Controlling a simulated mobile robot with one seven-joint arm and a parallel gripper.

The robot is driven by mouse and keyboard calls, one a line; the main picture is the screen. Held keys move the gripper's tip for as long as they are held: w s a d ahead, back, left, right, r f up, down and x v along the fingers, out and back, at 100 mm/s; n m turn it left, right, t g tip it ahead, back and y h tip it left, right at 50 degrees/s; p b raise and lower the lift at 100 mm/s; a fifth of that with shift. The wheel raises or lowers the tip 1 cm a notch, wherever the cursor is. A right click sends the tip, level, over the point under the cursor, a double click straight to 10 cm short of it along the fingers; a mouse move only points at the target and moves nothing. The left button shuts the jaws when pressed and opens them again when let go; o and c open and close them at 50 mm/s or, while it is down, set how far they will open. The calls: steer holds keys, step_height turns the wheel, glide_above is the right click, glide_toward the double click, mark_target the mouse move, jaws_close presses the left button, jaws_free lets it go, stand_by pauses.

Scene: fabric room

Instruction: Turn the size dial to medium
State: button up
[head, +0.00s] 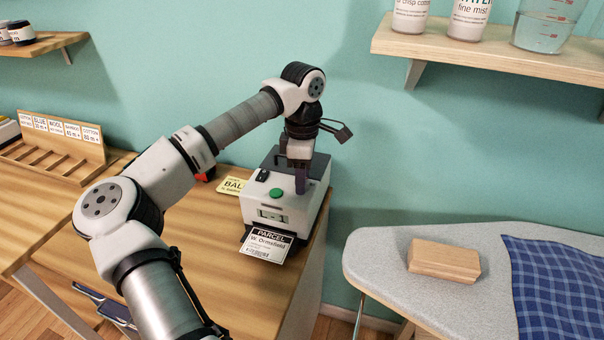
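A white box-shaped machine (284,212) with a dark top stands near the right end of the wooden table. It has a green button (276,194), a black control (262,175) at its upper left, and a small display (272,215) on its front. I cannot make out size marks, or tell whether the black control is the size dial. My gripper (299,188) points down over the right part of the machine's top, with its dark fingers at or close to the surface. The fingers hide what lies between or behind them. I cannot tell how far apart they are.
A parcel label (267,244) sticks out at the machine's front. A slotted wooden rack (62,150) stands at the far left. An ironing board (380,262) with a wooden block (443,261) is on the right, below a shelf (490,56).

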steer(key=c, duration=0.8)
steer(key=shift+n, duration=0.3)
steer(key=n+b, duration=0.2)
steer(key=n, duration=0.1)
steer(key=shift+f, duration=0.1)
steer(key=n+b, duration=0.2)
steer(key=n, duration=0.3)
steer(key=o, duration=1)
